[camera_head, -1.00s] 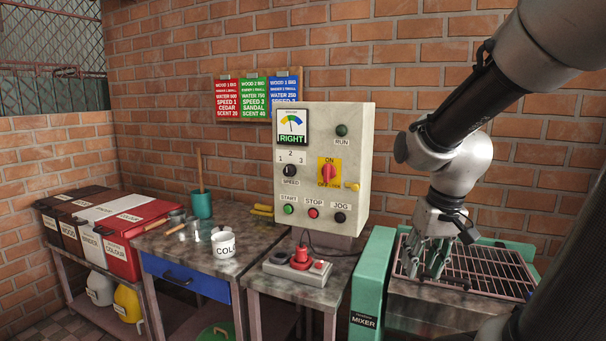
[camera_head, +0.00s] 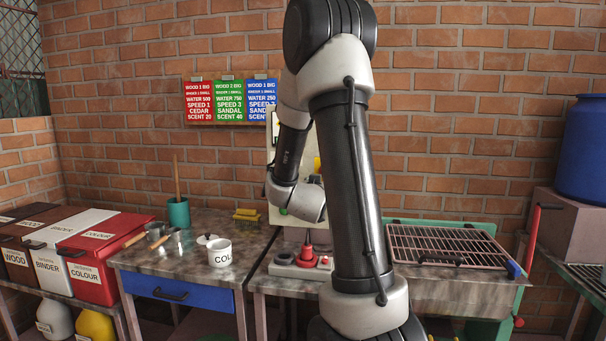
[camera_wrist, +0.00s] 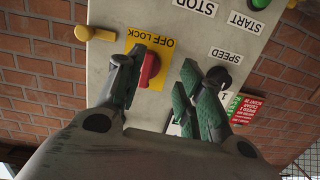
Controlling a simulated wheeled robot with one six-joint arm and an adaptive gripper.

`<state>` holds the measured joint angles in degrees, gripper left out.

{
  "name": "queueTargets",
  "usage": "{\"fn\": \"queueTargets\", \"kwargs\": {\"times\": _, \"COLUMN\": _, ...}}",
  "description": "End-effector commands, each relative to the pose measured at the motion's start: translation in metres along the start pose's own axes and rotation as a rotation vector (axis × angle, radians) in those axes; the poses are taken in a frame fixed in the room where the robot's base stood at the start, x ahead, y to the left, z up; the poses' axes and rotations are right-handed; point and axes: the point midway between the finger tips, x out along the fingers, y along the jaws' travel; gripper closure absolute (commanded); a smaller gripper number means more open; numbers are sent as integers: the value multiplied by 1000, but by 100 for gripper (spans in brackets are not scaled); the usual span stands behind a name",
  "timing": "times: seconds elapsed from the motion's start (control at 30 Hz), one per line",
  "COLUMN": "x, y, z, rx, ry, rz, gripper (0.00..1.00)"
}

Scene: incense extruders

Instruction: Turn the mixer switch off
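The mixer switch is a red rotary knob (camera_wrist: 150,68) on a yellow plate (camera_wrist: 154,42) marked OFF LOCK, seen upside down in the wrist view. The plate's ON side is hidden behind my fingers. My gripper (camera_wrist: 159,68) is open in front of the control box (camera_wrist: 108,62). The knob shows between its two fingers, close to the left one; I cannot tell whether they touch.
The speed knob (camera_wrist: 217,78) is close to my right finger. A yellow peg (camera_wrist: 83,33) sticks out left of the plate. Below the box is a red-buttoned pedestal (camera_head: 306,255). A wire rack (camera_head: 445,245) stands to the right.

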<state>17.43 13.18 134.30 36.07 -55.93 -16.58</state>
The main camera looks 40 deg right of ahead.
Motion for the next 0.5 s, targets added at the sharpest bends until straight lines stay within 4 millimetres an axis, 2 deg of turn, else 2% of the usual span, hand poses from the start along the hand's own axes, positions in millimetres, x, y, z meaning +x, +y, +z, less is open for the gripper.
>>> {"fn": "queueTargets", "kwargs": {"times": 0.1, "x": -2, "y": 9, "z": -19, "rx": -13, "ry": 83, "rz": 37, "gripper": 62}}
{"fn": "queueTargets", "kwargs": {"times": 0.23, "x": 4, "y": 11, "z": -28, "rx": -30, "ry": 118, "rz": 49, "gripper": 62}}
{"fn": "queueTargets", "kwargs": {"times": 0.5, "x": 47, "y": 13, "z": -33, "rx": -32, "ry": 116, "rz": 48, "gripper": 62}}
